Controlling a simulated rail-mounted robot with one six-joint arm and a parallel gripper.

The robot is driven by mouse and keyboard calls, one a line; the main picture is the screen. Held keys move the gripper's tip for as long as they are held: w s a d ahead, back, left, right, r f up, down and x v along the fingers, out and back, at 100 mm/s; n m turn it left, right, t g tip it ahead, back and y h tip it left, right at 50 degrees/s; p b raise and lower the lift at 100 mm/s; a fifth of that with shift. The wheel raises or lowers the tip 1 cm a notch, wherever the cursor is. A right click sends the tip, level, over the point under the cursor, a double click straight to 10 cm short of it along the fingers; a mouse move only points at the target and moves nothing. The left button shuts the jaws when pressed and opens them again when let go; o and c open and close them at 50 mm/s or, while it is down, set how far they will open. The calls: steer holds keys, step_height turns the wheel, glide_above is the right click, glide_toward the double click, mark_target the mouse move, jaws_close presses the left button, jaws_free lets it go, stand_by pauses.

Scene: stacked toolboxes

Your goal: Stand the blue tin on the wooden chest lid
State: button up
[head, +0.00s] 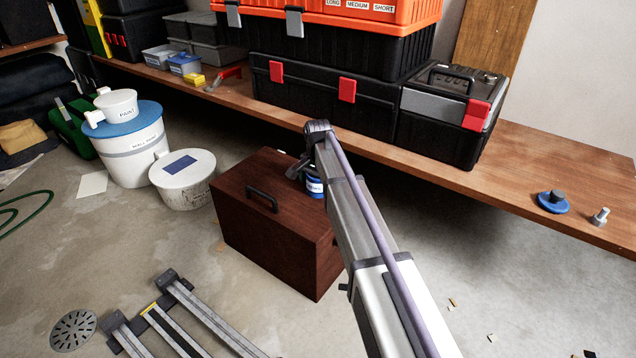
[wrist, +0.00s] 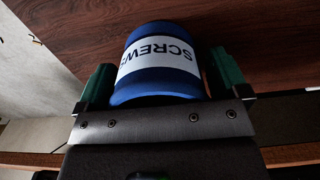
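The blue tin (wrist: 158,82) has a white label reading SCREWS. It sits between the green fingertips of my gripper (wrist: 160,80), which is shut on its sides. In the head view the tin (head: 314,187) shows beside the end of my arm, at the right rear part of the wooden chest lid (head: 245,180). Part of the tin is hidden by my gripper and arm. The chest is dark red-brown with a black handle on top. The lid's wood fills the background behind the tin in the wrist view (wrist: 270,40). I cannot tell whether the tin's base touches the lid.
A wooden shelf (head: 560,190) with stacked toolboxes (head: 325,92) runs behind the chest. White buckets (head: 183,180) stand to the chest's left. Metal rails (head: 205,318) lie on the floor in front. The lid's left part is bare around the handle (head: 262,198).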

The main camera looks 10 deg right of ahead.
steer(key=shift+o, duration=0.4)
step_height(320, 180, up, 13)
steer(key=p, duration=1.3)
steer(key=s+n, duration=0.9)
steer(key=s, duration=2.3)
step_height(320, 180, up, 46)
steer(key=p, duration=4.6)
steer(key=shift+w, duration=0.25)
